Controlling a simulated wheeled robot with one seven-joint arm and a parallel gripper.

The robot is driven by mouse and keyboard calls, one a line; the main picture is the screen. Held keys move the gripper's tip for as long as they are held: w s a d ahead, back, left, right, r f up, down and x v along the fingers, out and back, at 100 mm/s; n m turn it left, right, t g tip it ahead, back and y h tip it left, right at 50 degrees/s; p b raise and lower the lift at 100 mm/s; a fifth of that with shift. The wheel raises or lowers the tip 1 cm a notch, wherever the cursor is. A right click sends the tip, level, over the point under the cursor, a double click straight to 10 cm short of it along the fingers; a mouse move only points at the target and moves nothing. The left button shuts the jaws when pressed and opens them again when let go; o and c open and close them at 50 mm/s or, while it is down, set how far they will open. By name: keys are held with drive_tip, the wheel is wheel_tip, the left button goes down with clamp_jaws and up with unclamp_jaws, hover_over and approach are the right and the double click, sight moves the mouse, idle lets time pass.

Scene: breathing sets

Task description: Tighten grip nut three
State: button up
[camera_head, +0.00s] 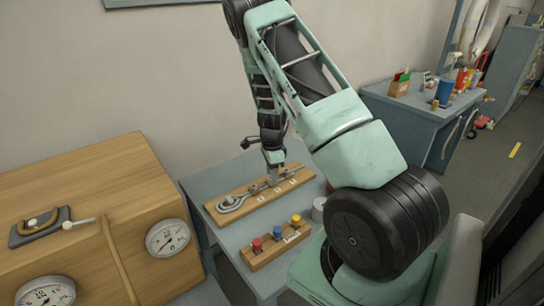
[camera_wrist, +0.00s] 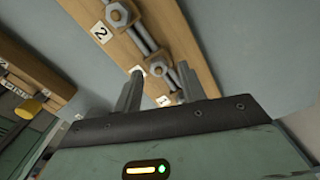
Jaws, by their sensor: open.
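A long wooden board (camera_head: 240,204) lies on the grey-blue table, with a metal rod, several nuts and small white number labels along it. In the wrist view the board (camera_wrist: 180,30) carries a nut (camera_wrist: 119,13) beside label 2 (camera_wrist: 101,32) and another nut (camera_wrist: 157,69) beside label 1 (camera_wrist: 164,100). No label 3 shows there, and the labels are too small to read in the head view. My gripper (camera_head: 274,178) is over the board; its two fingers (camera_wrist: 161,72) are apart near the nut at label 1, with nothing seen held. I cannot tell whether they touch it.
A small wooden block with red, blue and yellow knobs (camera_head: 276,243) sits in front of the board. A large ring-ended metal piece (camera_head: 230,203) lies at the board's left end. A wooden cabinet with gauges (camera_head: 110,215) stands left; a cluttered side table (camera_head: 415,108) stands back right.

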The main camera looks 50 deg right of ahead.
wheel_tip(320, 180, up, 17)
drive_tip(key=b, duration=0.1)
drive_tip(key=shift+f, duration=0.1)
idle(2.5)
drive_tip(key=s+a+r+n+y, duration=0.1)
drive_tip(key=s+a+n, duration=0.1)
drive_tip(key=a+n, duration=0.95)
drive_tip(key=s+a+r+n+y, duration=0.15)
drive_tip(key=a+n, duration=0.25)
drive_tip(key=a, duration=1.5)
drive_tip(key=s+a+r+n+h, duration=0.1)
drive_tip(key=s+a+n, duration=1.2)
drive_tip(key=s+n, duration=0.3)
drive_tip(key=shift+s+a+h, duration=0.25)
drive_tip(key=shift+s+h, duration=0.1)
drive_tip(key=shift+s, duration=0.55)
